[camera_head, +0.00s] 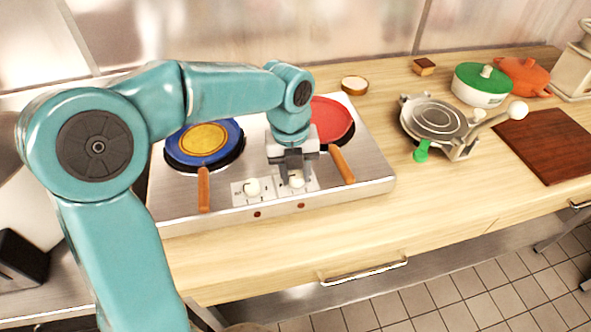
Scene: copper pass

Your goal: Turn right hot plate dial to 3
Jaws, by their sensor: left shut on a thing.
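The hot plate (367,177) is a silver two-burner unit on the wooden counter. It has two white dials on its front top panel. The right dial (297,181) is between the fingertips of my left gripper (294,177), which points down from above and is shut on it. The fingers partly cover the dial and its markings, so I cannot read its setting. The left dial (252,187) stands free just to the left. My right gripper is not in view.
A blue pan (226,136) with a yellow disc and a red pan (335,118) sit on the burners, wooden handles toward the front. A waffle-iron-like appliance (437,118), a green-lidded pot (482,85) and a brown board (550,143) stand right. The counter front is clear.

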